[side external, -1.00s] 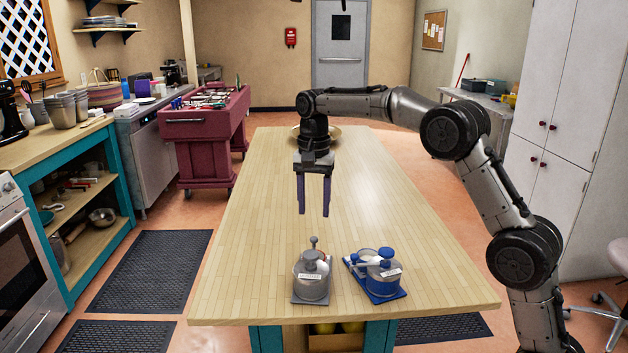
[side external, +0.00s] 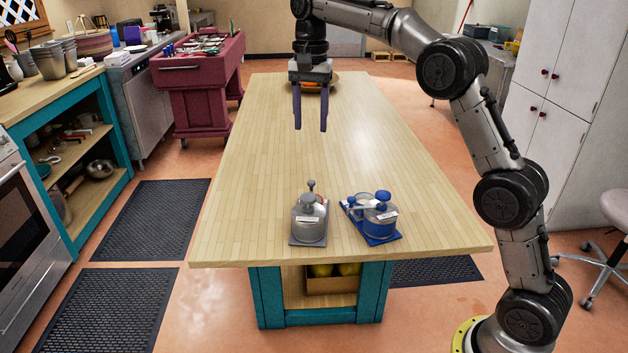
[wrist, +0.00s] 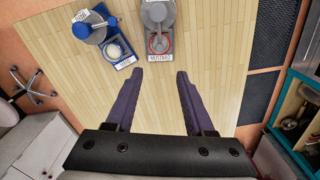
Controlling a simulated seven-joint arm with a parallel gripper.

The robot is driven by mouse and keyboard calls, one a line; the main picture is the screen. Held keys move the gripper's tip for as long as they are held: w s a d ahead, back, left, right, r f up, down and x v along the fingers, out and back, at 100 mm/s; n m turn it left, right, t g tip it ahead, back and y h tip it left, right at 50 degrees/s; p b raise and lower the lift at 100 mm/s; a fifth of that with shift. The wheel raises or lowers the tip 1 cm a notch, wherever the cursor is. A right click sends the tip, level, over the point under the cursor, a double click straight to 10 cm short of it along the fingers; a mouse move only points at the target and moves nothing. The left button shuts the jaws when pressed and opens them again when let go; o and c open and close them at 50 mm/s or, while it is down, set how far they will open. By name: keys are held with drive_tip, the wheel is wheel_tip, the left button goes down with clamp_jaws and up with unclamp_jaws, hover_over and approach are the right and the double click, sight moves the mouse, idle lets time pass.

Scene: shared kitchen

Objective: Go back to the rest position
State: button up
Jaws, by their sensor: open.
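My gripper (side external: 310,128) hangs fingers-down above the table, behind the two dispensers in the side view. Its two purple fingers are apart with nothing between them. They also show in the wrist view (wrist: 158,72), with bare tabletop between them. A grey lidded dispenser (side external: 310,222) stands upright on a grey base near the table's front edge; it shows at the top of the wrist view (wrist: 158,15). A blue-lidded dispenser (side external: 380,220) stands on a blue base to its right; it also shows in the wrist view (wrist: 92,28). My gripper touches neither.
The long wooden table (side external: 250,190) is mostly clear. A bowl (side external: 336,77) with something orange in it sits at the far end, partly hidden by my gripper. A red cart (side external: 195,80) and a teal-framed counter (side external: 75,150) stand left. A white cabinet (side external: 565,120) stands right.

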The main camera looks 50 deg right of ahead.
drive_tip(key=s+a+r+n+t, duration=0.1)
drive_tip(key=s+a+r+t, duration=0.15)
drive_tip(key=s+r, duration=0.8)
drive_tip(key=s+a+f+n+t, duration=0.1)
drive_tip(key=s+a+f+n, duration=0.15)
drive_tip(key=s, duration=1.05)
drive_tip(key=s+f+n+t, duration=0.2)
drive_tip(key=s+f+n, duration=0.6)
drive_tip(key=f, duration=0.7)
drive_tip(key=shift+s+a+n, duration=0.3)
drive_tip(key=shift+s+n, duration=0.05)
drive_tip(key=shift+s, duration=0.55)
